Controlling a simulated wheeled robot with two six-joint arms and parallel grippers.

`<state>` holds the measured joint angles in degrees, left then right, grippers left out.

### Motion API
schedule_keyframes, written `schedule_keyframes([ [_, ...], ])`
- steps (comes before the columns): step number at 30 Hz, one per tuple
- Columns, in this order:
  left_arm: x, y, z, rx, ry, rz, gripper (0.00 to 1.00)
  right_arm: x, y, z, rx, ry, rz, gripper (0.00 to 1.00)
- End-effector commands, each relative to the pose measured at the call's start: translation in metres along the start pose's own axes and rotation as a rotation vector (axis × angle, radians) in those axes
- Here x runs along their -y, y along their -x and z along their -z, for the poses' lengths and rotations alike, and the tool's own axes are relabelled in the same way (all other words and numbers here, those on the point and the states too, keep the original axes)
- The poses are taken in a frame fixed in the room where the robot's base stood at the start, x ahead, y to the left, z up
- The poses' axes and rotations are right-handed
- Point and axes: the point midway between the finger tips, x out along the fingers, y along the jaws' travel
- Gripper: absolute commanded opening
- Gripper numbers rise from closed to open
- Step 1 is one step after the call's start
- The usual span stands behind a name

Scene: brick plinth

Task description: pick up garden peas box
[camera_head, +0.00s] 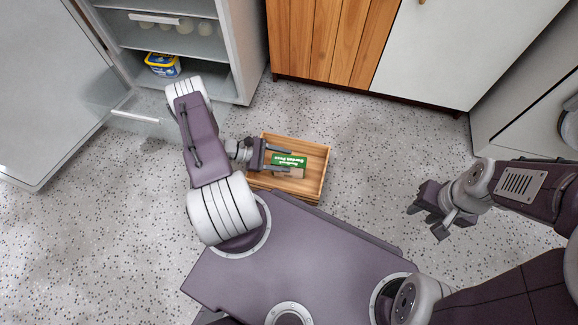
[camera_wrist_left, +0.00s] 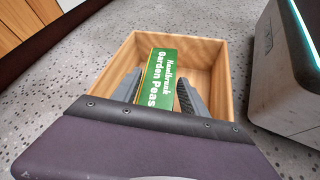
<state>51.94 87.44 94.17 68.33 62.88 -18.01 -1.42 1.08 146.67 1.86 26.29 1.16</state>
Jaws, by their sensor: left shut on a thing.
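The green garden peas box (camera_head: 290,160) is at the wooden crate (camera_head: 322,172) on the floor in front of my base. In the left wrist view the box (camera_wrist_left: 158,78) lies between the two fingers of my left gripper (camera_wrist_left: 160,92), its white lettering facing the camera. My left gripper (camera_head: 280,160) is shut on the box. From these views I cannot tell whether the box touches the crate's bottom. The crate's rim (camera_wrist_left: 228,75) surrounds the box in the left wrist view. My right gripper (camera_head: 432,222) hangs empty over the floor to the right, its fingers apart.
An open fridge (camera_head: 232,50) stands at the upper left, with a yellow and blue tub (camera_head: 163,64) on a lower shelf. Wooden (camera_head: 325,40) and white cabinets (camera_head: 460,45) line the back. Speckled floor (camera_head: 390,140) is clear right of the crate.

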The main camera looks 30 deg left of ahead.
Motion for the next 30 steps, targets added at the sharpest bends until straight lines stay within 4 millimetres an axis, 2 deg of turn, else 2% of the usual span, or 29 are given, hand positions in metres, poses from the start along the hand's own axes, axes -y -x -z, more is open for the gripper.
schedule_keyframes([
  [7,0.001,0.000,0.001,-0.003,0.001,0.001,0.00,0.000,0.000,0.000,0.000,0.000,0.000,0.35],
  [10,-0.001,0.003,-0.006,-0.003,0.001,0.001,0.00,0.000,0.007,0.001,0.000,0.000,0.000,0.35],
  [14,-0.007,0.014,-0.026,-0.002,0.001,0.001,0.00,0.001,0.027,0.003,0.000,0.000,0.000,0.35],
  [18,-0.017,0.030,-0.057,-0.002,-0.001,0.000,0.00,0.001,0.056,0.006,0.000,0.000,0.000,0.35],
  [22,-0.024,0.043,-0.082,-0.001,-0.001,0.000,0.00,0.002,0.076,0.008,0.000,0.000,0.000,0.35],
  [25,-0.025,0.046,-0.088,-0.001,0.001,0.001,0.00,0.002,0.080,0.008,0.000,0.000,0.000,0.35],
  [30,-0.025,0.044,-0.086,0.000,0.001,0.000,0.00,0.002,0.077,0.008,0.000,0.000,0.000,0.35],
])
